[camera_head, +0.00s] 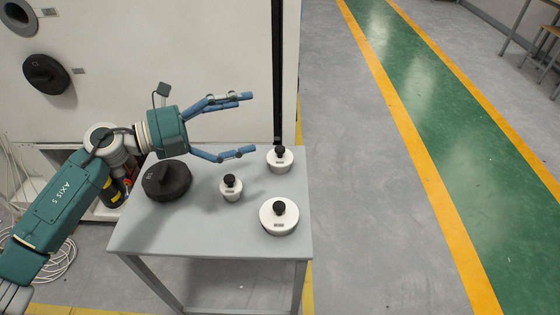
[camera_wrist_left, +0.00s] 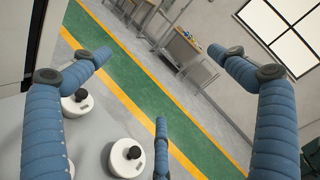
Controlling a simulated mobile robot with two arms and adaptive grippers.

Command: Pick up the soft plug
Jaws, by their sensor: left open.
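A black round plug (camera_head: 180,182) with a raised grip lies on the left of the grey table (camera_head: 140,236). Three white round plugs with black knobs stand to its right: a small one (camera_head: 232,194), a medium one (camera_head: 279,165) at the back and a wide one (camera_head: 271,220) at the front. I cannot tell by marking which is the soft plug. My left gripper (camera_head: 248,124) is open and empty, fingers pointing right, above the table's back part. In the left wrist view white plugs (camera_wrist_left: 125,164) show below its spread blue fingers (camera_wrist_left: 160,78).
A pale wall panel (camera_head: 180,50) behind the table holds another black plug (camera_head: 45,74) and a round port (camera_head: 17,16). A dark vertical post (camera_head: 277,70) stands near the table's back right. Open floor (camera_head: 370,200) with a green lane lies to the right.

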